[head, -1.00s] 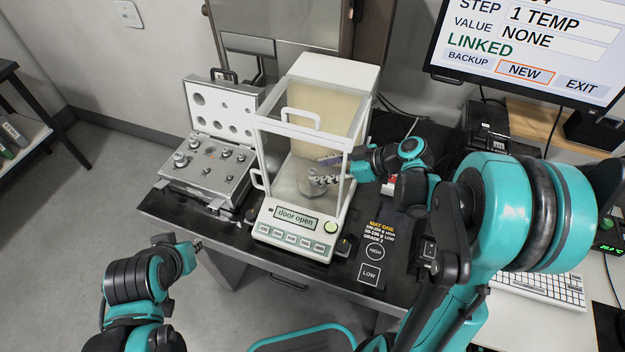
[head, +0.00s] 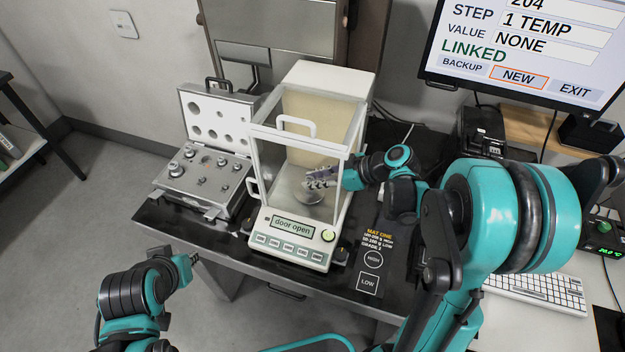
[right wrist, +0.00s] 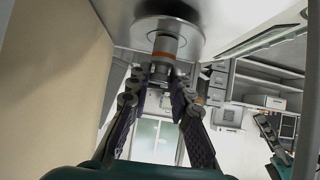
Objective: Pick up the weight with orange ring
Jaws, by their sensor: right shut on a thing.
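The weight with the orange ring (right wrist: 163,54) is a small silver cylinder in the right wrist view, between the fingertips of my right gripper (right wrist: 163,76). The gripper is shut on it. A round silver pan (right wrist: 190,38) shows right behind the weight; I cannot tell whether they touch. In the head view my right gripper (head: 321,178) reaches through the open side of the glass balance (head: 292,238), just above its pan (head: 308,198); the weight is hard to make out there. My left gripper (head: 192,259) hangs empty in front of the table, its opening unclear.
An open silver case (head: 205,180) with several weights stands left of the balance. The balance display reads "door open". A black mat (head: 378,255) marked HIGH and LOW lies to the right. The balance's glass walls and frame closely surround the right gripper.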

